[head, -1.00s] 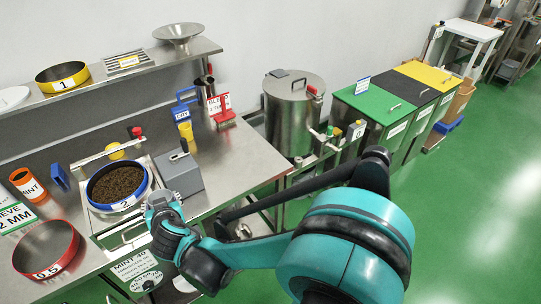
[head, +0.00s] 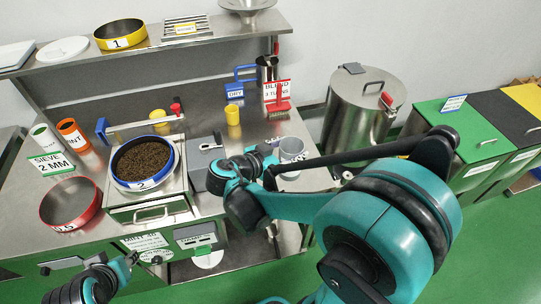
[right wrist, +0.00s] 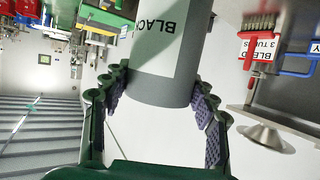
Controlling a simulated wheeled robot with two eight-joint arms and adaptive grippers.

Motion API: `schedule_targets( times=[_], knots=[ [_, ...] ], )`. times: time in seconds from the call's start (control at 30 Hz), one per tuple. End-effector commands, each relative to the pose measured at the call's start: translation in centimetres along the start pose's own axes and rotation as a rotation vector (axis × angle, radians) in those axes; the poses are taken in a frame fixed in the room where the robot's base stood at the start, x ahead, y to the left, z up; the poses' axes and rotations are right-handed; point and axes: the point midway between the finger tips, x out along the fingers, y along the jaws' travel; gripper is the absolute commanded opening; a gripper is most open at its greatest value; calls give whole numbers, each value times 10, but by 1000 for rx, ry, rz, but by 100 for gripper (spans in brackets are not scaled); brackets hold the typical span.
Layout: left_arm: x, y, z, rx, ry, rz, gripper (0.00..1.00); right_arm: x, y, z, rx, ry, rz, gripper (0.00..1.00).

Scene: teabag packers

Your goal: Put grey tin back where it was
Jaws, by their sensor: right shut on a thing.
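The grey tin (head: 292,150) is by my right gripper (head: 276,165) at the right end of the steel bench in the head view. In the right wrist view the tin (right wrist: 181,75) is grey with a white label reading BLACK, seen upside down. The two padded fingers of my right gripper (right wrist: 160,108) are on either side of the tin, shut on it. I cannot tell whether the tin touches the bench. My left gripper (head: 140,260) is low at the front of the bench, small and apart from the tin; its jaw state is unclear.
A grey box (head: 200,158) stands left of the tin. A blue-rimmed sieve (head: 172,176) of dark tea sits further left. A yellow cup (head: 233,115) and a red BLEND brush stand (head: 279,95) are behind. A steel drum (head: 362,105) stands right of the bench.

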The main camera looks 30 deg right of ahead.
Motion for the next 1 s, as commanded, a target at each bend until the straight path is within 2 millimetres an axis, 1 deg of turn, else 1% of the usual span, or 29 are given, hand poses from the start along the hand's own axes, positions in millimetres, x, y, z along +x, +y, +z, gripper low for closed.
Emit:
schedule_targets(
  times=[0.03,0.1,0.3,0.43,0.53,0.63,0.87,0.93,1.0],
  knots=[
    [6,0,5,0,0,0,33,7,-9,7,1,0,3,14],
    [12,0,9,0,0,0,33,17,-25,16,0,0,3,14],
    [27,0,20,0,0,0,33,43,-69,36,-2,-1,0,14],
    [32,0,23,0,0,0,33,54,-89,44,-2,-1,0,14],
    [34,0,24,0,0,0,33,58,-97,46,-2,-2,-1,14],
    [35,0,25,0,0,0,33,60,-99,50,-2,-2,-2,14],
    [50,0,36,0,0,0,33,72,-99,81,-2,-2,-2,14],
    [51,0,37,0,0,0,33,74,-99,85,-3,-2,-2,14],
    [50,0,36,0,0,0,33,74,-98,84,-3,-2,-2,14]
  ],
)
